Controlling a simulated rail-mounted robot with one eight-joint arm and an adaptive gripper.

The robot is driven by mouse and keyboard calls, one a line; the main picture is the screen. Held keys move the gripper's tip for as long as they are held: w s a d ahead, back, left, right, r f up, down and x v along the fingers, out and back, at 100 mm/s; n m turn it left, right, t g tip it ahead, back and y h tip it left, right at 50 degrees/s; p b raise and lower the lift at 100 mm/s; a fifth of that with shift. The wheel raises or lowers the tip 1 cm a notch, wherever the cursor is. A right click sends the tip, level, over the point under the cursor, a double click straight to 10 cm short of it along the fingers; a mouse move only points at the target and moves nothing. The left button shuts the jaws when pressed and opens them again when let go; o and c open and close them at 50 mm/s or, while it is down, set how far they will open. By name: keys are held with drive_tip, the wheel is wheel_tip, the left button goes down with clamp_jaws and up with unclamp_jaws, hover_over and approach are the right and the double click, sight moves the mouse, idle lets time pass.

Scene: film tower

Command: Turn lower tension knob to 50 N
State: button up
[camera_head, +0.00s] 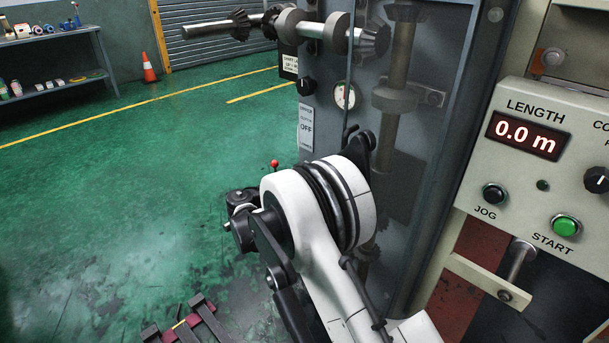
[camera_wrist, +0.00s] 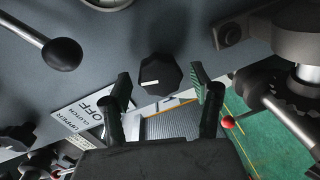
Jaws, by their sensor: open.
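A black faceted knob (camera_wrist: 159,75) with a short white pointer line is on the grey panel in the wrist view. My gripper (camera_wrist: 161,84) is open, its two dark fingers on either side of this knob in the picture, with nothing held. I cannot tell how far the fingertips are from it. No tension reading or scale is legible around it. In the head view a black knob (camera_head: 306,86) with a light mark sits on the machine's panel, above an OFF plate; I cannot tell if it is the same knob. My fingertips are hidden there.
A plate reading UPPER CLUTCH OFF (camera_wrist: 92,112) and a black ball-ended lever (camera_wrist: 62,54) are left of the knob. A round gauge (camera_head: 344,96) is beside shafts and gears. A control box (camera_head: 548,165) reads 0.0 m. Green floor (camera_head: 130,190) is open at left.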

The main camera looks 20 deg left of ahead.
drive_tip(key=v, duration=1)
drive_tip(key=shift+s, duration=0.15)
